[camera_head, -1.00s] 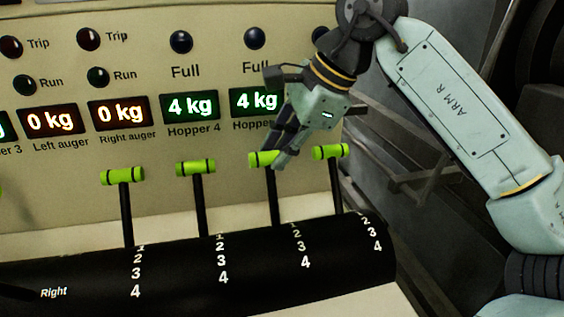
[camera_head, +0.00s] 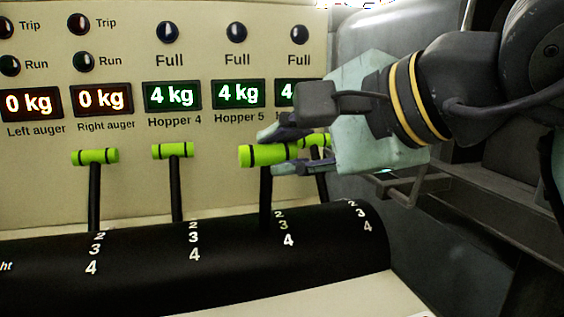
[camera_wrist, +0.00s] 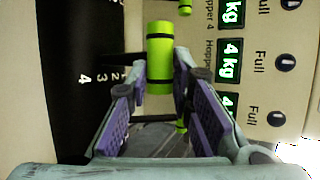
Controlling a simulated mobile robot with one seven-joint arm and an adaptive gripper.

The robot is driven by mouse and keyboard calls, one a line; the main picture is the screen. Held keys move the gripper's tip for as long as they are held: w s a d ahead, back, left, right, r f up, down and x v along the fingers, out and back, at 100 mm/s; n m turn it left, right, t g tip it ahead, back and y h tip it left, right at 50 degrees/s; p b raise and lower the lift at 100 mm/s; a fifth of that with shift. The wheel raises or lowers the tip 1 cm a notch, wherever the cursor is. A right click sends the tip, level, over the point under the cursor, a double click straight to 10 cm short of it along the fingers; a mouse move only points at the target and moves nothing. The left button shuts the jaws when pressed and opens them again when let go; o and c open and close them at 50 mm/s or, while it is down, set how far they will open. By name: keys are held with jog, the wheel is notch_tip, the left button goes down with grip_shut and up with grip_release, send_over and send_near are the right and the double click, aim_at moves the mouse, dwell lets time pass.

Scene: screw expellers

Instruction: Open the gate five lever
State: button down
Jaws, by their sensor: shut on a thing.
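The gate five lever is a black rod (camera_head: 265,187) with a bright green cylindrical handle (camera_head: 252,155), below the Hopper 5 display. My gripper (camera_head: 284,154) reaches in from the right and is shut on this handle, with one finger above it and one below. In the wrist view the handle (camera_wrist: 160,45) lies at the fingertips (camera_wrist: 160,82), its near end between them. The handle looks larger than its neighbours, so the lever seems to lean out towards me. Its rod foot meets the black drum near the numbers 2, 3, 4 (camera_head: 285,226).
Two green-handled levers (camera_head: 95,157) (camera_head: 173,150) stand to the left, and one (camera_head: 316,140) stands close on the right, partly behind my gripper. The Hopper 5 display (camera_head: 238,95) reads 4 kg. The black drum (camera_head: 150,270) runs below the levers.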

jog(key=shift+s+d+f+b, duration=0.1)
jog(key=shift+s+f+b, duration=0.15)
jog(key=shift+s, duration=0.25)
jog(key=c, duration=1.4)
grip_release()
jog(key=shift+c, duration=0.2)
jog(key=shift+r, duration=0.1)
jog(key=v, duration=1.2)
jog(key=shift+f, duration=0.2)
jog(key=shift+d, duration=0.1)
